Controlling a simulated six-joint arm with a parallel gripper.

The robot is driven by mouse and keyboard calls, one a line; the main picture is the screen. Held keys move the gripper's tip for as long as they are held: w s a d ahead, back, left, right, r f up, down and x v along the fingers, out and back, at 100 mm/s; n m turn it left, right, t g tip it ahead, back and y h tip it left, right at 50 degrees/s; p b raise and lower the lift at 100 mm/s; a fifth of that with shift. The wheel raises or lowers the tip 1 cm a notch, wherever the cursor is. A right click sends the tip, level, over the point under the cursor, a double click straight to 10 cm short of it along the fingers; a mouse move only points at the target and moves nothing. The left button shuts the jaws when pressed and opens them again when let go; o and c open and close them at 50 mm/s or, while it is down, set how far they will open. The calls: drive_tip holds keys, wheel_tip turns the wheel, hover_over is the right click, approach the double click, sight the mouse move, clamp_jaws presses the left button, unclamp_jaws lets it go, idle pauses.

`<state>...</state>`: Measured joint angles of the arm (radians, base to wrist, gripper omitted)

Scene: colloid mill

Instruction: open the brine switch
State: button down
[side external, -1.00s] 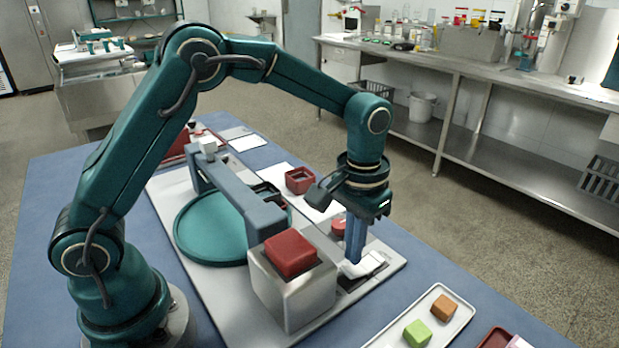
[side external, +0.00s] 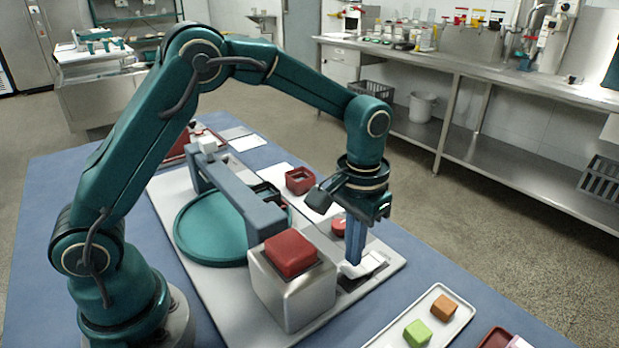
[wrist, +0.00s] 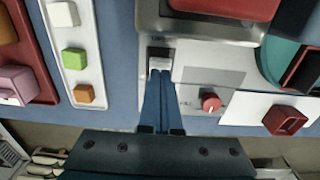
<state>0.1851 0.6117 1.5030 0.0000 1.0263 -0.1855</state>
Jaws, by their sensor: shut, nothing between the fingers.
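A small switch with a white rocker in a dark housing (wrist: 160,54) sits on the grey base panel, just beyond my fingertips in the wrist view. In the side view its white part (side external: 374,262) shows beside and partly behind my fingers. I take it for the brine switch; no label is readable. My gripper (side external: 353,262) points down with its blue fingers together and nothing between them. In the wrist view the fingertips (wrist: 160,76) are at the near edge of the white part; I cannot tell whether they touch it.
A red knob (wrist: 211,102) is on the panel right of my fingers in the wrist view. A metal block with a red top (side external: 291,253) stands close by. A teal round dish (side external: 210,225), an open red box (side external: 299,180) and a white tray (side external: 376,340) with coloured cubes lie around.

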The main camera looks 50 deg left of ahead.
sight(351, 269)
drive_tip(key=shift+f, duration=1.3)
idle(0.5)
drive_tip(key=shift+r, duration=3.5)
